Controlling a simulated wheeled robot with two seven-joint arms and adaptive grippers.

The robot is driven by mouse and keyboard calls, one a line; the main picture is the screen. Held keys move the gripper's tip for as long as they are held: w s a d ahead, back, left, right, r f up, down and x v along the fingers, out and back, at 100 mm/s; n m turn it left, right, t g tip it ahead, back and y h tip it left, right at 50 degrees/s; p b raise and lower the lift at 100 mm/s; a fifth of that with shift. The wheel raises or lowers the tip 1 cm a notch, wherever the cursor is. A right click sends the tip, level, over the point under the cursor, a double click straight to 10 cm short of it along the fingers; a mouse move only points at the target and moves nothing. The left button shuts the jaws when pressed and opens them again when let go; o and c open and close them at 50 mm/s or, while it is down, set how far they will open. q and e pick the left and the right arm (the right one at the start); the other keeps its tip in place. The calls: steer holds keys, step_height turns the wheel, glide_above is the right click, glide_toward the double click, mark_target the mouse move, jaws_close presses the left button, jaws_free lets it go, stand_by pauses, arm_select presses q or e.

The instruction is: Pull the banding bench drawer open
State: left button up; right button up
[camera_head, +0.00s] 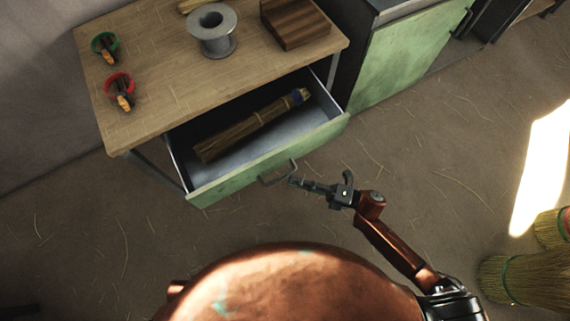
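The banding bench (160,75) has a light wooden top and stands at the upper left. Its green-fronted drawer (240,177) is pulled out, and its metal inside shows. A bundle of brown straw (235,133) with a blue band near one end lies in it. A metal bar handle (279,174) sits on the drawer front. My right gripper (302,183) is at the right end of this handle, with its fingertips at or very near the bar. Whether the fingers close around the bar is too small to tell. My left gripper is not in view.
On the bench top are a grey spool (213,42), a brown wooden block (295,24), and a green ring (105,42) and red ring (119,84) holding tools. A green cabinet (405,58) stands to the right. Brooms (525,280) are at lower right. Straw-littered floor is open between.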

steer(key=v, duration=0.6)
steer(key=shift+d, duration=0.3)
steer(key=shift+f, duration=0.1)
